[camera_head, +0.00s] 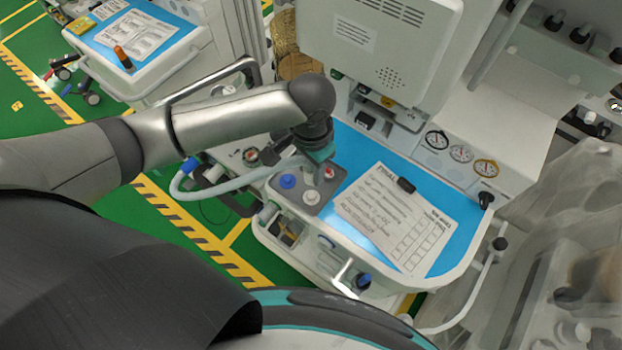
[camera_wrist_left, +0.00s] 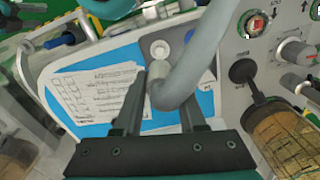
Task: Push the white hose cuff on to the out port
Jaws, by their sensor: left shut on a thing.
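My left gripper (camera_head: 318,174) is over the grey tray (camera_head: 309,208) on the cart. In the left wrist view its fingers (camera_wrist_left: 162,90) are shut on the pale end of the hose, the white hose cuff (camera_wrist_left: 158,95). The hose (camera_wrist_left: 205,50) bends up and away from the cuff. In the head view the hose (camera_head: 222,186) loops out left of the cart, and the gripper mostly hides the cuff. I cannot tell which fitting is the out port, nor whether the cuff touches one. My right gripper is not in view.
A white round cap (camera_head: 311,197) and a blue knob (camera_head: 287,181) stand on the tray close to the fingers. A clipped paper form (camera_head: 385,215) lies on the blue worktop. Gauges (camera_head: 461,153) line the back panel. Another cart (camera_head: 160,75) stands at upper left.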

